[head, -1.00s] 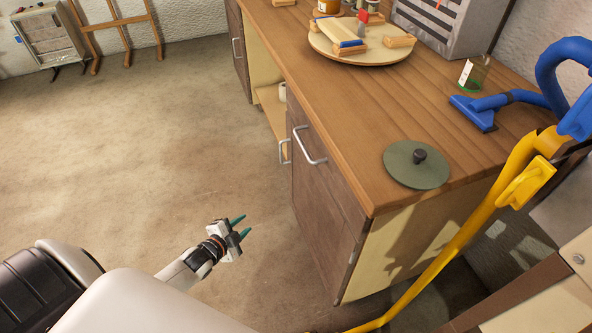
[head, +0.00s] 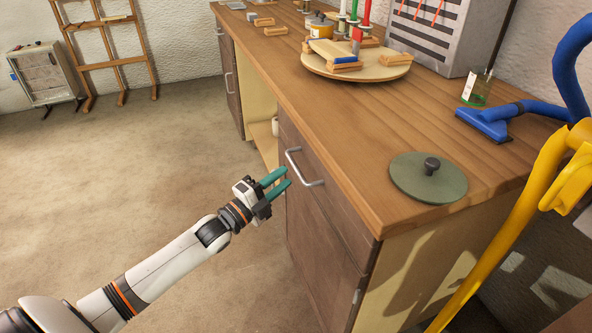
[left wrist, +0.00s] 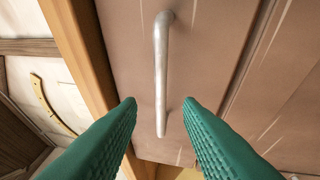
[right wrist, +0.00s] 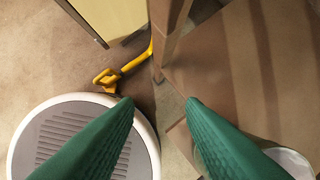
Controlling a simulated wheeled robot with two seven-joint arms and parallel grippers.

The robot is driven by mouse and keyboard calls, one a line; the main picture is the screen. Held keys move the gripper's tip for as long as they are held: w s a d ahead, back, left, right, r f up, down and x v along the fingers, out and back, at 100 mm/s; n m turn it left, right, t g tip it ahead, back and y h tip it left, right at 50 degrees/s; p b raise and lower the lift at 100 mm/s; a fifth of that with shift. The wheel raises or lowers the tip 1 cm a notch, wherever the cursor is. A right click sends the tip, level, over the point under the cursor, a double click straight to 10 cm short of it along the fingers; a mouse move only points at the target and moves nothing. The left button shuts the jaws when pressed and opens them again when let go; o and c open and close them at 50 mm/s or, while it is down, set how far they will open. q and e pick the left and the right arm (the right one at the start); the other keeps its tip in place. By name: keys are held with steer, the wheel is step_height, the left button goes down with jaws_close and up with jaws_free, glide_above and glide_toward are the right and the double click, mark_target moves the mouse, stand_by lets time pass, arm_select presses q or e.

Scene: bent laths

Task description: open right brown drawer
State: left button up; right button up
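The brown drawer (head: 325,190) is at the top of the near cabinet, under the wooden worktop, and looks shut. Its silver bar handle (head: 305,168) is on its front. The handle also shows in the left wrist view (left wrist: 161,75), running lengthwise between the two finger tips. My left gripper (head: 281,181) is open, with green fingers pointing at the drawer front, just short of the handle and empty. My right gripper (right wrist: 162,105) shows only in the right wrist view, open and empty, away from the drawer.
A grey-green disc with a knob (head: 428,178) lies on the worktop (head: 350,125). A round board (head: 356,67) with wooden blocks stands farther back. A blue vacuum nozzle (head: 487,122) and a yellow tube (head: 510,230) are at the right. The floor (head: 130,180) at the left is clear.

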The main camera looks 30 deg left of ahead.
mark_target(296, 166)
arm_select(q)
steer(key=x, duration=0.5)
steer(key=shift+w+d+b, duration=0.1)
steer(key=shift+w+b, duration=0.2)
steer(key=shift+w, duration=0.1)
jaws_close()
